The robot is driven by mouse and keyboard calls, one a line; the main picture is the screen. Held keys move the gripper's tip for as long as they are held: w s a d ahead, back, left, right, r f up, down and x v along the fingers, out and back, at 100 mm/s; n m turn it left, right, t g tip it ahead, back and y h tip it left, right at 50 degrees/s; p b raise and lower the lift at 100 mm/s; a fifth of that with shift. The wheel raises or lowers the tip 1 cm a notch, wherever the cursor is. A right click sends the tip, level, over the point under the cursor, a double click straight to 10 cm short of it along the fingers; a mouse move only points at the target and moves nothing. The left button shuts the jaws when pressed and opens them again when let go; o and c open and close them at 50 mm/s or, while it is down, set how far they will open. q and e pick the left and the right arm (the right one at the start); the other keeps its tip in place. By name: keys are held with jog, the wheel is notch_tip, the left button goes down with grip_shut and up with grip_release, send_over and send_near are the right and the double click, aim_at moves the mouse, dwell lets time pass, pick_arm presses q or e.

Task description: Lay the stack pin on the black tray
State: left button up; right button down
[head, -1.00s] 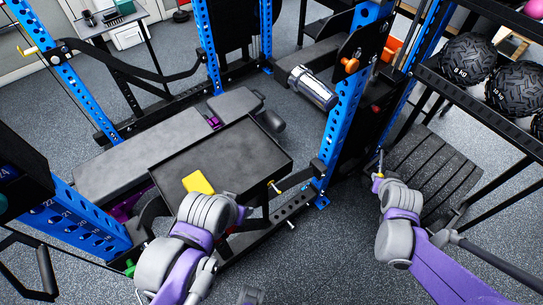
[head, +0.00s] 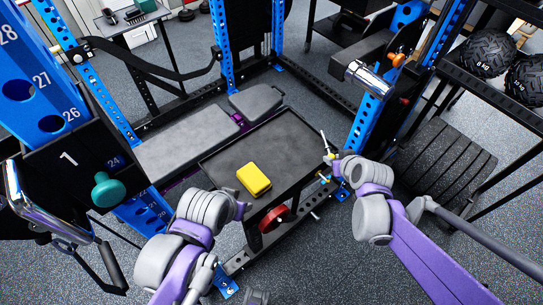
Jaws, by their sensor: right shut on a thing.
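The black tray (head: 222,162) is a flat, dark, rimmed surface in the middle of the head view. A yellow block (head: 254,177) lies on its front left part. My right gripper (head: 328,156) is shut on the stack pin (head: 324,142), a thin, light rod that points up from the fingers. The gripper and pin are just right of the tray's right corner, and the pin appears apart from the tray. My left gripper (head: 243,210) is near the tray's front left edge. Its fingers are mostly hidden by its wrist, so its opening is unclear.
Blue rack uprights (head: 371,116) stand around the tray. A grey bench (head: 188,150) lies behind it. A red disc (head: 274,218) sits below its front edge. A teal knob (head: 108,190) is at left. The tray's back and right parts are clear.

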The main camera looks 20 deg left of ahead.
jog(key=s+a+r+n+g+y+p, duration=0.1)
jog(key=s+a+r+n+g+y, duration=0.15)
jog(key=a, duration=0.45)
jog(key=s+a+r+n+g+y, duration=0.1)
jog(key=s+a+r+n, duration=0.2)
jog(key=a, duration=0.4)
pick_arm(q)
jog(key=shift+w+r+b, duration=0.2)
jog(key=shift+r+b, duration=0.15)
jog(key=shift+r, duration=0.1)
pick_arm(e)
jog(key=f, duration=0.4)
jog(key=shift+w, duration=0.35)
pick_arm(q)
jog(key=shift+s+f, duration=0.15)
jog(key=shift+f, duration=0.2)
pick_arm(e)
jog(key=shift+f, duration=2.25)
pick_arm(q)
jog(key=shift+f+b, duration=0.1)
jog(key=shift+b, duration=0.2)
pick_arm(e)
jog(key=shift+f, duration=0.15)
pick_arm(q)
jog(key=shift+s, duration=0.1)
pick_arm(e)
jog(key=c, duration=0.6)
grip_release()
